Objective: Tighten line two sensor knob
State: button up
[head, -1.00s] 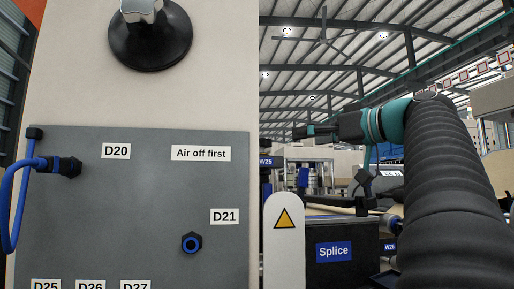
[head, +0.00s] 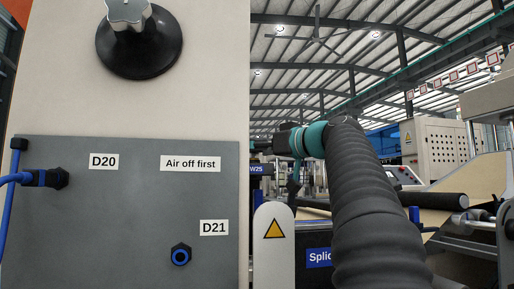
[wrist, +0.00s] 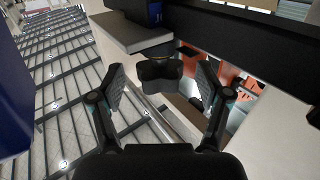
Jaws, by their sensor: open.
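A silver lobed knob (head: 127,12) stands on a round black base (head: 140,45) at the top left of the head view, cut off by the upper edge. No label naming line two shows beside it. In the head view my gripper is mostly hidden behind the edge of the pale panel, at the end of my arm, well right of the knob. In the wrist view my gripper (wrist: 161,82) is open, its two fingers wide apart.
A grey plate (head: 120,230) below the knob carries labels D20 and D21, a blue hose plug (head: 45,178) and a black-blue port (head: 181,255). A white post (head: 274,250) with a warning triangle stands right of it. Rollers and brown web (head: 460,185) lie farther right.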

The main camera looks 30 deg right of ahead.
jog(key=shift+w, duration=0.15)
jog(key=c, duration=1.2)
jog(key=shift+o, duration=0.2)
jog(key=shift+a+f+m+h, duration=0.1)
jog(key=shift+a+m+h, duration=0.05)
jog(key=shift+m+h, duration=0.2)
jog(key=shift+a+m+t+h+b, duration=0.2)
jog(key=shift+m+t+h+b, duration=0.3)
jog(key=shift+m+h, duration=0.85)
jog(key=shift+a+r+m+h+p, duration=0.15)
jog(key=shift+m+h+p, duration=0.3)
jog(key=shift+h, duration=0.7)
jog(key=shift+d+r+m+h+p, duration=0.1)
jog(key=shift+m+h+p, duration=0.3)
jog(key=shift+h, duration=0.75)
jog(key=shift+m+h+p, duration=0.4)
jog(key=shift+m+h, duration=0.15)
jog(key=shift+h, duration=0.35)
jog(key=o, duration=1.2)
jog(key=shift+c, duration=0.2)
jog(key=shift+f, duration=0.1)
